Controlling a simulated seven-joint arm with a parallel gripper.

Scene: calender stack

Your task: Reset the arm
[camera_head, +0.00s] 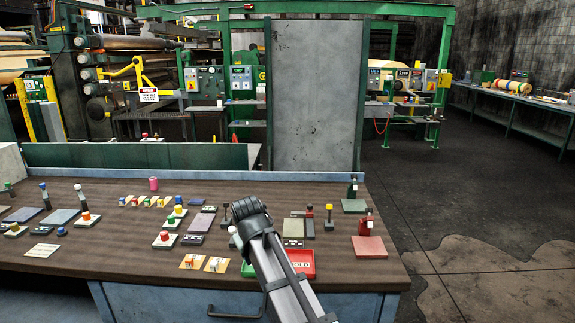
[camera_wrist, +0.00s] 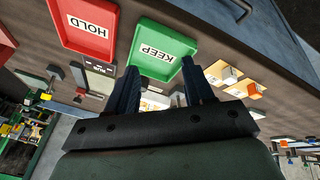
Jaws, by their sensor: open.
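My gripper (camera_wrist: 160,74) shows in the wrist view with its two dark fingers apart and nothing between them. Beyond the fingers lie a green tray marked KEEP (camera_wrist: 150,36) and a red tray marked HOLD (camera_wrist: 72,36). In the head view my arm (camera_head: 277,265) rises from the bottom edge over the bench and bends at a dark joint. It covers part of the red tray (camera_head: 308,274) and the green tray (camera_head: 248,270). The fingers cannot be made out in the head view.
The brown bench (camera_head: 120,262) carries many small blocks, plates and coloured knobs, mostly left of my arm. A red-topped piece on a pink plate (camera_head: 369,247) stands at the right. A tall grey panel (camera_head: 315,95) and green machinery stand behind. Bare bench shows at front left.

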